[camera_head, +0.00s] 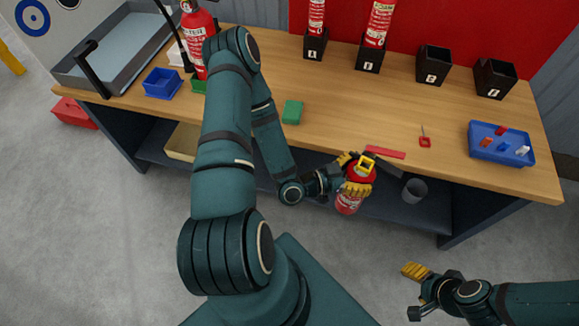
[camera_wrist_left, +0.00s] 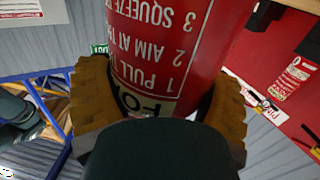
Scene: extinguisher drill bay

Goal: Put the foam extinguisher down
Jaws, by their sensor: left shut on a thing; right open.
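The foam extinguisher (camera_head: 348,203) is a red cylinder with a white label. My left gripper (camera_head: 355,178) is shut around it and holds it in the air by the front edge of the wooden bench (camera_head: 345,105). In the left wrist view the extinguisher (camera_wrist_left: 190,45) fills the middle, its label upside down and partly readable as "FO". The yellow finger pads of my left gripper (camera_wrist_left: 163,105) press on both sides of it. My right gripper (camera_head: 417,290) is open and empty at the lower right, over the floor.
Black holders (camera_head: 433,66) line the bench back; two contain red cylinders (camera_head: 377,25). Another extinguisher (camera_head: 196,35) stands at the left. A green block (camera_head: 292,111), red strip (camera_head: 384,152), red tag (camera_head: 425,141) and blue tray (camera_head: 503,157) lie on the bench. Its middle is mostly clear.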

